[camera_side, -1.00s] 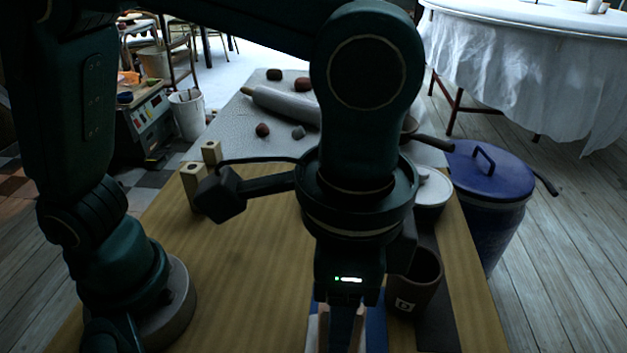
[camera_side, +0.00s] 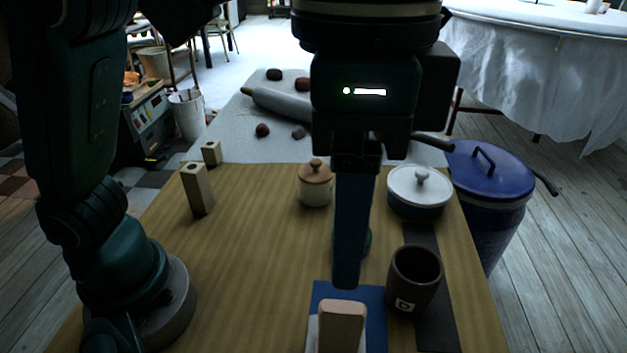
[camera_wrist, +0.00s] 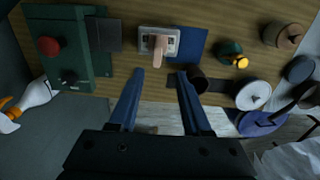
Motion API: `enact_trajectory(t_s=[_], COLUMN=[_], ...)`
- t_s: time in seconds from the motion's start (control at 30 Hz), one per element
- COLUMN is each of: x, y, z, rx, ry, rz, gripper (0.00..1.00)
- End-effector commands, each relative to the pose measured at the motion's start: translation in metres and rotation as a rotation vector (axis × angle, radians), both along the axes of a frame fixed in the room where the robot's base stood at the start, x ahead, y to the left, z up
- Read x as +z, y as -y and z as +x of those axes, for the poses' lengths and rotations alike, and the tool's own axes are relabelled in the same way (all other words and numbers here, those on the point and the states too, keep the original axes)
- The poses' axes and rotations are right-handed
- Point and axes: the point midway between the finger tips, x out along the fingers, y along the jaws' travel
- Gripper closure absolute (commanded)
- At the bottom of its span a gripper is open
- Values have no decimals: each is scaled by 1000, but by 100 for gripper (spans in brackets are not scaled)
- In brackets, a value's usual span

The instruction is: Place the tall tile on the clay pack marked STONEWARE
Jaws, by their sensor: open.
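A pinkish tan upright piece, which looks like the tall tile (camera_side: 342,322), stands near the front of the table in the side view. In the wrist view the tile (camera_wrist: 157,48) rises from a pale block (camera_wrist: 145,40), possibly the clay pack; no STONEWARE marking is readable. The pale block (camera_side: 313,335) is mostly cut off or hidden in the side view. My gripper (camera_side: 347,285) is just above the tile's top, pointing down, with its fingers overlapping in that view. In the wrist view my gripper (camera_wrist: 160,74) is open and empty, its fingertips apart.
A blue flat sheet (camera_side: 375,315) lies beside the pale block. A dark cup (camera_side: 415,280) stands to its right. A lidded jar (camera_side: 316,190), a white-lidded pot (camera_side: 420,190) and wooden blocks (camera_side: 198,190) stand farther back. The table's left middle is clear.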

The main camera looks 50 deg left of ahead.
Motion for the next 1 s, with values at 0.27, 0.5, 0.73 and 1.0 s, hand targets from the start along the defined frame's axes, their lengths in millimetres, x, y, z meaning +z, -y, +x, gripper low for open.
enact_trajectory(t_s=[0.27, 0.5, 0.73, 1.0], x=[1, -20, -56, -82], y=[-61, -126, -173, -192], z=[23, 23, 8, -3], rx=[220, 455, 653, 754], ry=[102, 242, 379, 460], rz=[-85, -153, -181, -187], gripper=[52, 52, 52, 52])
